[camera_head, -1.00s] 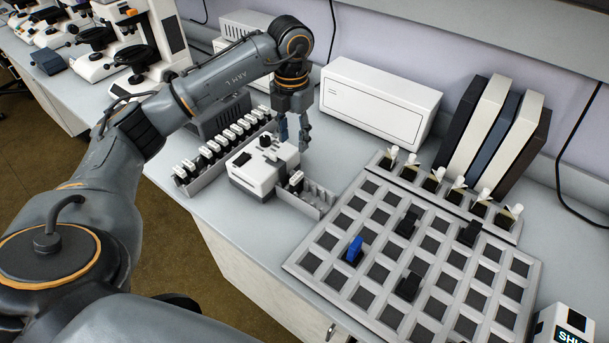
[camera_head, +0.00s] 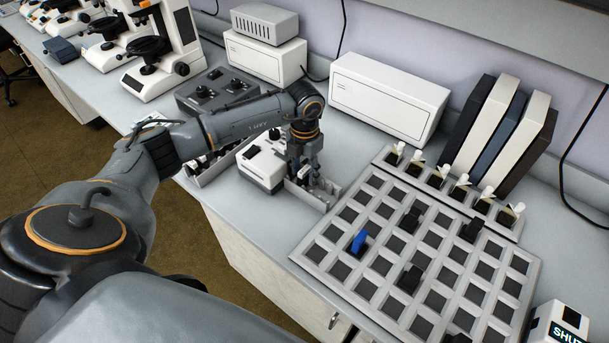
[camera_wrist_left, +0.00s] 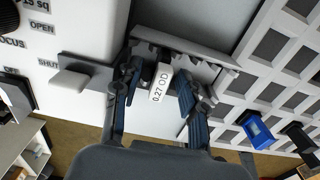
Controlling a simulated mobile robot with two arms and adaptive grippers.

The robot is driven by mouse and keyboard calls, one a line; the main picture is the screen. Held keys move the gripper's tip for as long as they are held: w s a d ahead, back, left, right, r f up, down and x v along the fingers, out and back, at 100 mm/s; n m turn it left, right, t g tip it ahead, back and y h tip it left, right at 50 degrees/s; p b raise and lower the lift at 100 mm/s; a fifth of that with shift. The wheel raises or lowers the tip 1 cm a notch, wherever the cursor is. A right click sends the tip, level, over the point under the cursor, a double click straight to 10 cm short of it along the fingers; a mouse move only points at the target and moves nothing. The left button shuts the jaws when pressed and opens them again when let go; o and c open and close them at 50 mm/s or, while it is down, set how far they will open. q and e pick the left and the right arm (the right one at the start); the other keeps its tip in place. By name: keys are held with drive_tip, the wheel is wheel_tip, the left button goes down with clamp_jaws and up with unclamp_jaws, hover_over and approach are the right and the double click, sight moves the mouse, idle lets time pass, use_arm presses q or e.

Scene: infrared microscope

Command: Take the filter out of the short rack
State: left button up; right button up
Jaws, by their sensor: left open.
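The short rack (camera_head: 322,194) is a small grey slotted rack right of the white instrument box. The filter (camera_wrist_left: 160,82), a white piece marked "0.27 OD", is in the short rack in the left wrist view, where the rack also shows (camera_wrist_left: 185,48). My left gripper (camera_wrist_left: 158,90) is open, with one blue-padded finger on each side of the filter. In the head view my left gripper (camera_head: 305,174) is down at the short rack and hides the filter. Whether the fingers touch it I cannot tell. My right gripper is not in view.
The white instrument box (camera_head: 262,165) stands close left of the short rack. A large grid tray (camera_head: 318,252) with a blue piece (camera_head: 359,241) and black pieces lies to the right. A long rack (camera_head: 213,172) is partly hidden behind my arm. White boxes (camera_head: 388,98) stand behind.

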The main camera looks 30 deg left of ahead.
use_arm(q)
clamp_jaws()
drive_tip(key=shift+r, duration=0.1)
